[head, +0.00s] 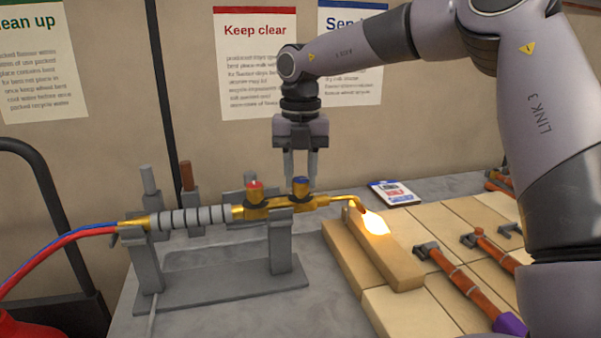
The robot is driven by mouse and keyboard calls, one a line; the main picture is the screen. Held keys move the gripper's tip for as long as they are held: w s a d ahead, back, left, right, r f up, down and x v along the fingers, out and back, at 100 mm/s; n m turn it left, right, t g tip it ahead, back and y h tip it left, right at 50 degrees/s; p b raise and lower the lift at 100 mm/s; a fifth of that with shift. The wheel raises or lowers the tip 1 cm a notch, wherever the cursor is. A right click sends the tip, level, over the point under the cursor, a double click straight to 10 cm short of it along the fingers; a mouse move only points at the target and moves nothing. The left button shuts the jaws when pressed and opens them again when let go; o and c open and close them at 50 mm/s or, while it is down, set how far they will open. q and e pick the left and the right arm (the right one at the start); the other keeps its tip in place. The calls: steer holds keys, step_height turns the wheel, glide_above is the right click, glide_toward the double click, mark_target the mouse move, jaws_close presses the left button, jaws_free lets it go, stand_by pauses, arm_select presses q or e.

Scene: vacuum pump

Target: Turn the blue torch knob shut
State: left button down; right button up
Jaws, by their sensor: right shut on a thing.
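The brass torch (322,200) with a ribbed grey handle (192,218) lies level on a grey stand (282,252). The blue knob (301,187) sits on top of the torch, near its right end. The red knob (255,191) is to its left. A bright flame (376,223) burns at the bent tip. My right gripper (301,180) points straight down over the blue knob, with its fingers on either side of the knob, and is shut on it. My left gripper does not show.
Fire bricks (405,267) lie under and beside the flame. Several copper-coloured pipe pieces (462,283) lie on the bricks at right. A small card (394,193) lies behind. Red and blue hoses (60,245) run off left. Grey rods (150,185) stand behind the torch.

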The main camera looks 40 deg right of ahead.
mark_target(301, 180)
stand_by(0.5)
steer(key=o, duration=1.1)
steer(key=shift+c, duration=0.2)
steer(key=shift+r, duration=0.15)
step_height(301, 180, up, 7)
